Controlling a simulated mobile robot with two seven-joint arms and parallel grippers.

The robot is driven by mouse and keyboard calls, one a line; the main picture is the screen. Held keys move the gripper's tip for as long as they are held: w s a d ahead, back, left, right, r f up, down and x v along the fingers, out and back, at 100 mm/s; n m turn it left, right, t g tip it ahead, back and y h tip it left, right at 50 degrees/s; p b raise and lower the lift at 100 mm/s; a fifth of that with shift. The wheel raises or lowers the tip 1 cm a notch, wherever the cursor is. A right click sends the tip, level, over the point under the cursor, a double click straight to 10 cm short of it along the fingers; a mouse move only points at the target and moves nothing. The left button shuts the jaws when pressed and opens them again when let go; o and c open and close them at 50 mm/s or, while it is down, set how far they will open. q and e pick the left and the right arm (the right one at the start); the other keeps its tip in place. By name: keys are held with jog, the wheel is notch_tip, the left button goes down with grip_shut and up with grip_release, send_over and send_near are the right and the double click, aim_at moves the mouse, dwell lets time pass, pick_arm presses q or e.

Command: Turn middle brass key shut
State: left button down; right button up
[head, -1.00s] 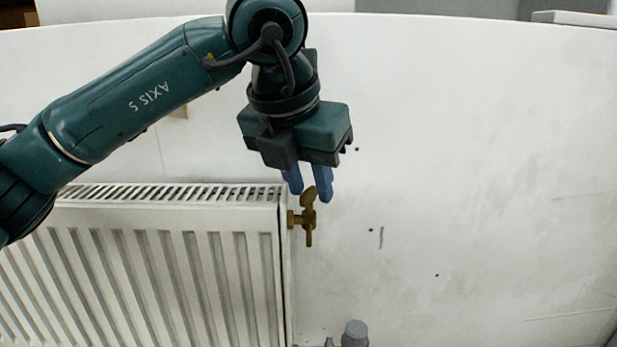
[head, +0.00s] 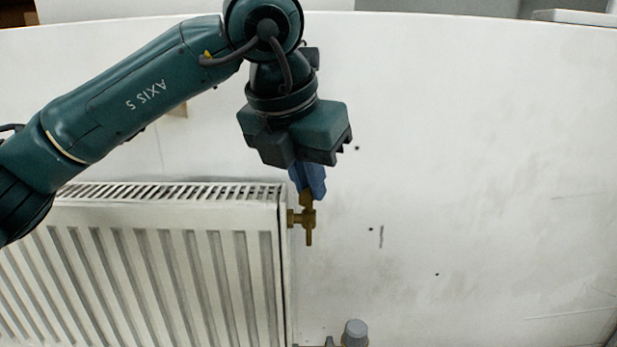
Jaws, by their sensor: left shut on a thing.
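The brass key (head: 307,200) stands upright on top of a small brass valve (head: 302,218) at the upper right end of the white radiator (head: 150,260). My left gripper (head: 309,186) comes down from above with its blue fingers closed together on the key's upper part. The fingers hide most of the key's top. The valve's thin stem points down below the key. My right gripper is not in view.
The radiator's slotted top edge (head: 160,192) lies just left of the gripper. A grey cylindrical knob (head: 354,333) stands at the bottom centre.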

pick_arm(q)
jog(key=shift+m+h, duration=0.3)
jog(key=shift+m, duration=0.7)
jog(key=m+g, duration=0.1)
jog(key=m, duration=0.1)
jog(key=shift+r+m+h, duration=0.1)
jog(key=shift+m+h, duration=0.2)
jog(key=shift+h, duration=0.1)
jog(key=m+p, duration=0.1)
jog(key=m, duration=0.1)
jog(key=m+g, duration=0.1)
jog(key=m, duration=0.1)
jog(key=shift+w+g+h+p, duration=0.1)
jog(key=shift+g+h+p, duration=0.2)
jog(key=shift+p, duration=0.05)
jog(key=shift+m+g+p, duration=0.35)
jog(key=shift+m+g, duration=0.05)
jog(key=shift+m, duration=1.1)
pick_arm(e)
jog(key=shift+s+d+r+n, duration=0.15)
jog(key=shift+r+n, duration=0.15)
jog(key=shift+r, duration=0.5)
pick_arm(q)
jog(key=c, duration=1.6)
grip_release()
